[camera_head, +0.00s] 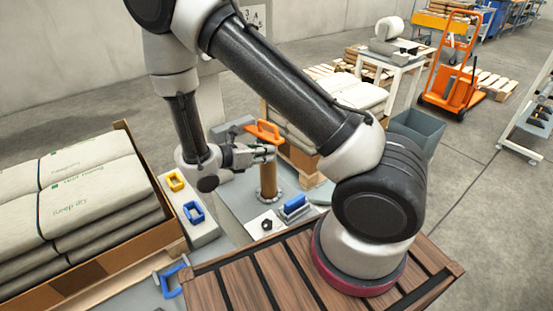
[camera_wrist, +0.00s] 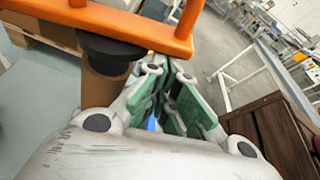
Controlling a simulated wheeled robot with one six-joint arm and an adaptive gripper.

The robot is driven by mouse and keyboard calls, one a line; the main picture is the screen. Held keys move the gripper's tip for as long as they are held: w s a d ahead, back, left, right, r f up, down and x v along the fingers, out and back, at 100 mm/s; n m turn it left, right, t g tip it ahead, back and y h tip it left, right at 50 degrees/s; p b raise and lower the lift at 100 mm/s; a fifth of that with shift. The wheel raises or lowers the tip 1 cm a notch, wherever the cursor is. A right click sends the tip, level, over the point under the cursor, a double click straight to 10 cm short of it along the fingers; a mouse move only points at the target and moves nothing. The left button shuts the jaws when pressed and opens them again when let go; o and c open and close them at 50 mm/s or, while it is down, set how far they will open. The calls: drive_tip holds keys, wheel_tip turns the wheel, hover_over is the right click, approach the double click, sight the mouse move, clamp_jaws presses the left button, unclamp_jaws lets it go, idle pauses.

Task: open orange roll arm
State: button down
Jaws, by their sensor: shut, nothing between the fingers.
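The orange roll arm (camera_head: 262,132) sits at the top of a brown upright roll (camera_head: 268,180) in the middle of the head view. In the wrist view the orange arm (camera_wrist: 120,25) crosses the top as a bar, above a black cap (camera_wrist: 108,50) on the brown roll (camera_wrist: 103,85). My gripper (camera_head: 272,152) is beside the roll, just below the orange arm, and points right. In the wrist view my gripper (camera_wrist: 173,82) has its green-padded fingers close together and empty, near the bar. Whether they touch the bar I cannot tell.
A yellow handle (camera_head: 175,182) and a blue handle (camera_head: 194,212) are on a grey block at left. A blue-handled item (camera_head: 294,205) lies right of the roll base. Stacked sacks (camera_head: 95,190) stand at left. A grey bin (camera_head: 417,133) is behind my arm.

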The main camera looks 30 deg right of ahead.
drive_tip(key=w+r+n+g, duration=0.1)
drive_tip(key=w+r+n, duration=0.1)
drive_tip(key=w+r, duration=0.2)
drive_tip(key=w+a+r+n+g+h, duration=0.1)
drive_tip(key=w+r+n, duration=0.2)
drive_tip(key=r, duration=0.7)
drive_tip(key=shift+w+a+r+g, duration=0.2)
drive_tip(key=shift+w+a+g, duration=0.1)
drive_tip(key=shift+w, duration=0.2)
